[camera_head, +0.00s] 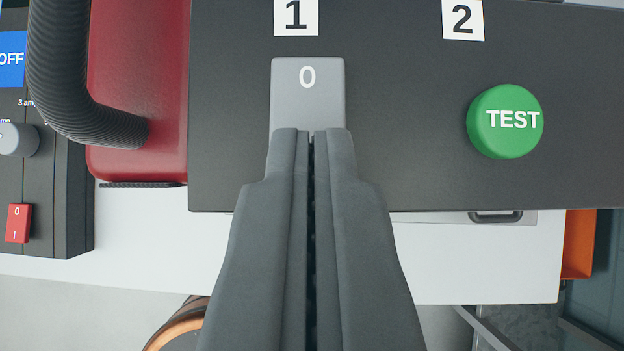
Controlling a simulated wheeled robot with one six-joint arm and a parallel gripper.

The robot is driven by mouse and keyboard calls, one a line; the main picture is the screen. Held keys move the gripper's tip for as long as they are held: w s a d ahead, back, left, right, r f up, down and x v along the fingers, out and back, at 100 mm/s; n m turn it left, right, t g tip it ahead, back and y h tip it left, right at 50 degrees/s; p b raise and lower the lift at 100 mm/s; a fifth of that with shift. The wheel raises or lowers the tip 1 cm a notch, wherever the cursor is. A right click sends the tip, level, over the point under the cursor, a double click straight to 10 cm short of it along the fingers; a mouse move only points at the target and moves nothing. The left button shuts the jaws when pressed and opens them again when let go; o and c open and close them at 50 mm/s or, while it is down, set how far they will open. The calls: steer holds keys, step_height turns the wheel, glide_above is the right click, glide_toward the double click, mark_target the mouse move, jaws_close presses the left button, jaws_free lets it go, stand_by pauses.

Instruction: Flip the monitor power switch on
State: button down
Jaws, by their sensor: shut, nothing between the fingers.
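A grey rocker switch (307,95) marked "0" sits on a dark panel (400,110), under a white label "1" (296,17). My gripper (310,134) is shut and empty. Its fingertips overlap the lower part of this switch in the picture and hide it; I cannot tell whether they touch it. A small red rocker switch (18,223) marked "0" and "I" is on a dark unit at the far left. No marking in view names either one as the monitor power switch.
A green TEST button (505,121) sits right of my gripper, below label "2" (463,19). A ribbed grey hose (65,75) runs down over a red unit (150,60) at left. A grey knob (18,140) is above the red switch. A white surface (150,230) lies below the panel.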

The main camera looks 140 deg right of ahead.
steer(key=shift+f, duration=0.1)
steer(key=shift+s+d+f, duration=0.1)
steer(key=shift+f, duration=0.25)
steer(key=shift+r, duration=0.2)
steer(key=shift+r, duration=0.7)
steer(key=shift+r, duration=0.3)
steer(key=v, duration=1.2)
steer(key=shift+s+d, duration=0.2)
steer(key=shift+s, duration=0.2)
